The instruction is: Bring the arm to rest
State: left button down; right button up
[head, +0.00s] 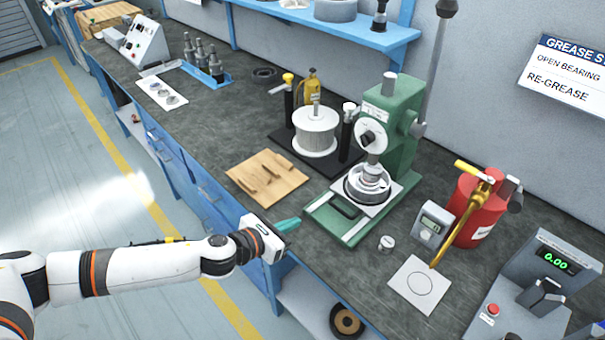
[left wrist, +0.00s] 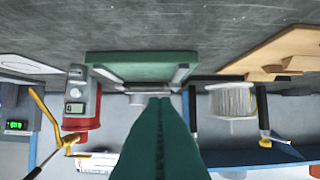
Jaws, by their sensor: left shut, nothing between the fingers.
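My left arm (head: 140,265) comes in from the left in the head view, stretched out low along the bench's front edge. My left gripper (head: 290,225) has teal fingers that are shut with nothing between them. Its tips are over the front edge of the bench, between the wooden board and the green press (head: 395,125), apart from both. In the left wrist view the shut teal fingers (left wrist: 158,135) fill the lower middle, with the green press base (left wrist: 150,58) beyond them. My right gripper is not in view.
A wooden board (head: 267,178) lies left of the gripper. A white spool (head: 316,132) stands behind. Floor in front of the bench is clear.

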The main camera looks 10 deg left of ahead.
pick_arm(q)
jog(key=s+d+r+n+y, duration=0.1)
jog(key=s+d+n+y, duration=0.15)
jog(key=n, duration=0.65)
jog(key=s+d+r+n+y, duration=0.1)
jog(key=s+n, duration=0.3)
jog(key=n, duration=0.6)
jog(key=s+a+f+n+g+y, duration=0.2)
jog(key=s+a+f+n+g, duration=0.15)
jog(key=s+a+n, duration=0.45)
jog(key=s+a+f+n+g+y, duration=0.3)
jog(key=s+a+n+g, duration=0.15)
jog(key=s+n, duration=0.8)
notch_tip(320, 180, down, 25)
jog(key=n+g, duration=0.1)
jog(key=n, duration=0.1)
jog(key=s+a+f+g, duration=0.1)
jog(key=s+a+f, duration=0.2)
jog(key=s+f, duration=1.3)
jog(key=shift+s+a+f+m, duration=0.15)
jog(key=shift+s+f+m, duration=0.2)
jog(key=shift+f, duration=0.25)
